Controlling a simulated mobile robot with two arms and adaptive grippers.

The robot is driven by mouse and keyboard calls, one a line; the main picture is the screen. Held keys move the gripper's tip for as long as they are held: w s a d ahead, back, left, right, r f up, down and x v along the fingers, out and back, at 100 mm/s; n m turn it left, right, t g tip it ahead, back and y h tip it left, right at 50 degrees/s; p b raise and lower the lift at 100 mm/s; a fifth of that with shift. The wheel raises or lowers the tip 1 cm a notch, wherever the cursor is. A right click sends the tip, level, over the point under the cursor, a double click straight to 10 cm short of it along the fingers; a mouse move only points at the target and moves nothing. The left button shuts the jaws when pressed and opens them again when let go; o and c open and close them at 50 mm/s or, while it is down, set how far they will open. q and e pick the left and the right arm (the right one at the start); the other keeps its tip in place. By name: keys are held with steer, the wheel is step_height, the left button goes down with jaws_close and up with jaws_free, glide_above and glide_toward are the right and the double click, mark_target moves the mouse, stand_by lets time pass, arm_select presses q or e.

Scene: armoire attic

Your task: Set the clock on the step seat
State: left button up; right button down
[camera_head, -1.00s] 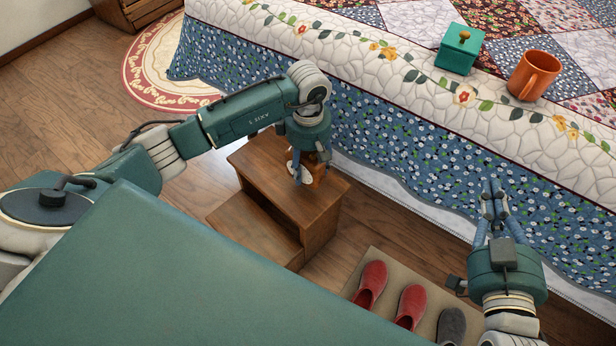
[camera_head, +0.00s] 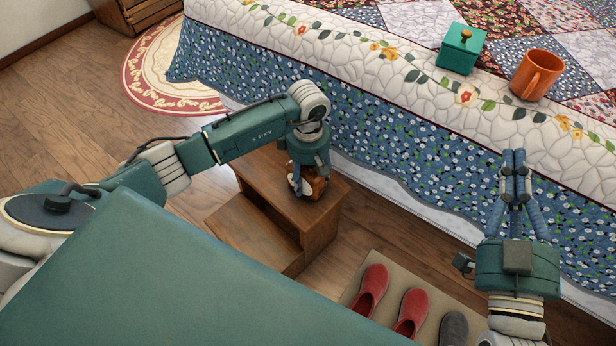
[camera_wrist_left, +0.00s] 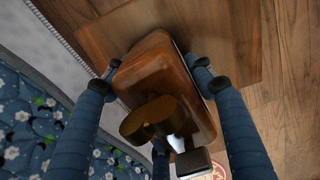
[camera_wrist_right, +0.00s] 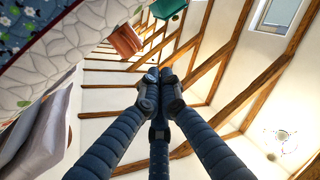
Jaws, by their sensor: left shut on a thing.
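The clock (camera_head: 316,188) is a small brown wooden-cased thing with a pale face. It shows from above in the left wrist view (camera_wrist_left: 160,72), with round brass parts on top. My left gripper (camera_head: 307,190) is shut around its sides. The step seat (camera_head: 264,166) is a brown wooden two-level piece beside the bed. The clock is over its upper level; whether it touches the wood cannot be told. My right gripper (camera_head: 515,155) is empty beside the bed, with its fingers drawn together and pointing up in the right wrist view (camera_wrist_right: 160,82).
The bed (camera_head: 420,130) with a flowered quilt runs behind the step seat. Red slippers (camera_head: 371,290) and a grey one (camera_head: 453,328) lie on a mat (camera_head: 357,284) in front.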

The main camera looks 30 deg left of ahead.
arm_select(q)
steer(key=o, duration=1.7)
